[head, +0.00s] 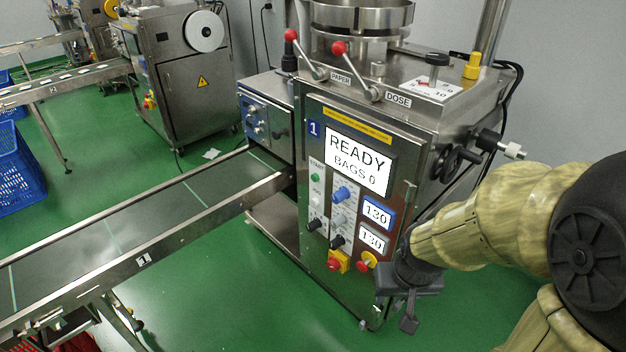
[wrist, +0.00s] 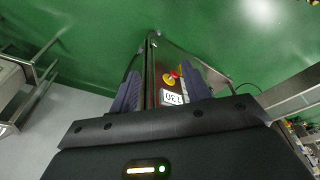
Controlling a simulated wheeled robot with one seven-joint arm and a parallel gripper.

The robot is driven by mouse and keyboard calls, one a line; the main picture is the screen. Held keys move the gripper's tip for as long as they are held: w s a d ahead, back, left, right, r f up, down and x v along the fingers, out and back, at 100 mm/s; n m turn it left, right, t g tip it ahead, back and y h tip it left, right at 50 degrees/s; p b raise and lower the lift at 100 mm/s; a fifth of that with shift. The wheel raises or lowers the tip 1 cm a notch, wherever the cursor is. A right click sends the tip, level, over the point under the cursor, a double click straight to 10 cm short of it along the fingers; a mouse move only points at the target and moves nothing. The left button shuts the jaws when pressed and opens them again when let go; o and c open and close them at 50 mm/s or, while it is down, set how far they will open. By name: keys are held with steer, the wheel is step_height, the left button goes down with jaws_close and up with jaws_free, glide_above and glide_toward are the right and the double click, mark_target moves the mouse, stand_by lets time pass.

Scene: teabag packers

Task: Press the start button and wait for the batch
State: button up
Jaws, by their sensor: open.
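The packing machine (head: 315,285) stands in the middle of the head view. Its screen (head: 357,160) reads "READY" and "BAGS 0". The green start button (head: 315,178) is on the left of the panel under a "START" label. My gripper (head: 393,318) is at the machine's lower right front corner, below and right of the button and apart from it. In the wrist view my gripper (wrist: 165,92) is open, with nothing between its fingers. The start button cannot be made out in the wrist view.
Several knobs, two "130" displays (head: 377,214) and a red button on a yellow base (head: 335,262) share the panel. A conveyor (head: 110,225) runs out to the left. Levers with red knobs (head: 339,48) stand on top. A second machine (head: 190,80) and blue crate (head: 15,170) are behind.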

jaws_close()
stand_by(1.5)
